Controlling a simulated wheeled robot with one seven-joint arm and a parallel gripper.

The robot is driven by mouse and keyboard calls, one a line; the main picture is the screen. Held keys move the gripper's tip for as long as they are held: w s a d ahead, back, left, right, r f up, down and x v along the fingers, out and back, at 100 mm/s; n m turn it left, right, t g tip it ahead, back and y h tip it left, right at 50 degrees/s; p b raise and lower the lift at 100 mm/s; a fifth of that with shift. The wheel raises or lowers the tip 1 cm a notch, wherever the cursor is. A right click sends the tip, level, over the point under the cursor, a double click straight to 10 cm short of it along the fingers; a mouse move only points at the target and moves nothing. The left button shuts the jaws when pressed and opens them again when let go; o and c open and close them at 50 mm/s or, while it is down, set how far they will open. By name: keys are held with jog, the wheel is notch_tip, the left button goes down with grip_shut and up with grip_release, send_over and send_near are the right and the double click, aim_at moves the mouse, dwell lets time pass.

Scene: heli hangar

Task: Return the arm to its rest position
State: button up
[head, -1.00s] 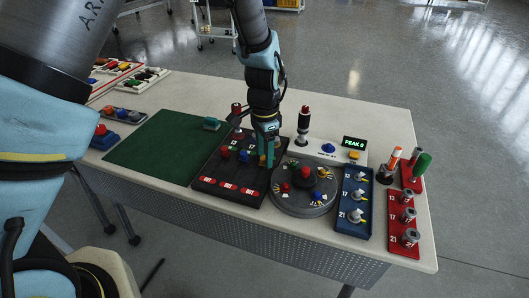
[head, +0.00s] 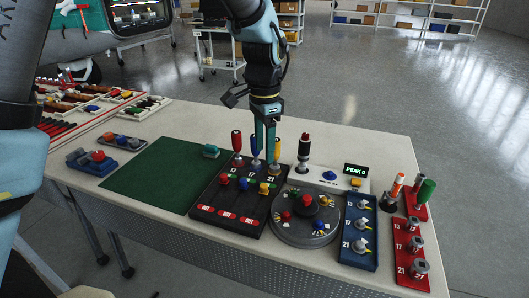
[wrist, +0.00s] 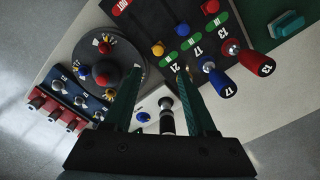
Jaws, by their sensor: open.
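My gripper (head: 265,150) is open, fingers pointing down, near the back edge of the black board (head: 222,216). In the head view its fingertips overlap the blue-handled driver (head: 255,147) and sit close to the yellow-handled driver (head: 276,152). The red-handled driver (head: 237,142) stands just left. In the wrist view the fingers (wrist: 157,76) are spread apart, and the right finger hides most of the yellow driver. The red handle (wrist: 257,64) and blue handle (wrist: 221,84) lie outside the fingers. I see nothing clamped in the jaws.
A round grey dial (head: 300,236), blue tray (head: 350,255) and red rack (head: 410,270) fill the right of the table. A black-handled tool (head: 304,150) stands behind the dial. A green mat (head: 155,172) is bare but for a teal block (head: 211,151) at its edge.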

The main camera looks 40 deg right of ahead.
dwell(0.4)
jog(key=w+a+r+n, duration=0.1)
jog(key=w+a+n, duration=0.4)
jog(key=w+a, duration=0.55)
jog(key=s+a+n+t, duration=0.1)
jog(key=a+n, duration=1.3)
jog(key=a, duration=1.7)
jog(key=shift+s+r+t, duration=0.2)
jog(key=shift+s+t, duration=0.1)
jog(key=shift+s, duration=0.05)
